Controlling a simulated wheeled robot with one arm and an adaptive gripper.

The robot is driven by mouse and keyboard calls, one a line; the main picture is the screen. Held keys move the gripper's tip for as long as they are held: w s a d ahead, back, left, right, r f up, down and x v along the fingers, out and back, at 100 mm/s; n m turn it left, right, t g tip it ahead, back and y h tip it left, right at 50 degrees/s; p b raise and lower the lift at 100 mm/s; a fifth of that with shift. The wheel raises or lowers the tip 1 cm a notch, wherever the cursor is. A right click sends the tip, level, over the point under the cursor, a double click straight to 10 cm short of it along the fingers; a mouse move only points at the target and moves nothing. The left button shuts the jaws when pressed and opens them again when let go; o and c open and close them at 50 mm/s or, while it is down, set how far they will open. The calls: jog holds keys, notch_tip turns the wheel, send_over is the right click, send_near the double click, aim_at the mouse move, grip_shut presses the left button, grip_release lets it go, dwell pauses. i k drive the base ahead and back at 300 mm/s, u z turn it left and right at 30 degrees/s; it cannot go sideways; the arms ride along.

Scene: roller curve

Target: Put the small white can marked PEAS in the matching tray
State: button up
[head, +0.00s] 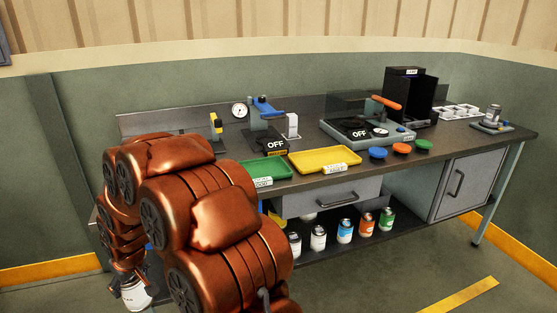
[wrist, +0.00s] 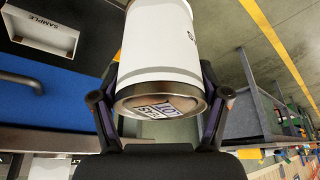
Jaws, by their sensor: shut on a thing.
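A white can (wrist: 165,45) with a metal rim is held in my gripper (wrist: 160,100), with a finger on each side of it. Its end faces the wrist camera and carries a label with upside-down print that I cannot read for certain. In the head view the can (head: 137,295) is low at the left, beside the bench, with my gripper (head: 128,276) around it. A green tray (head: 265,169) and a yellow tray (head: 325,160) lie on the bench's front edge. Their front labels are too small to read surely. My arm hides the bench's left part.
Several cans, including a blue-labelled can (head: 345,231), stand on the lower shelf. Blue, orange and green knobs (head: 401,149) are right of the yellow tray. Machines marked OFF (head: 361,133) stand behind.

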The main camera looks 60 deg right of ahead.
aim_at(310, 162)
jog(key=z, duration=1.25)
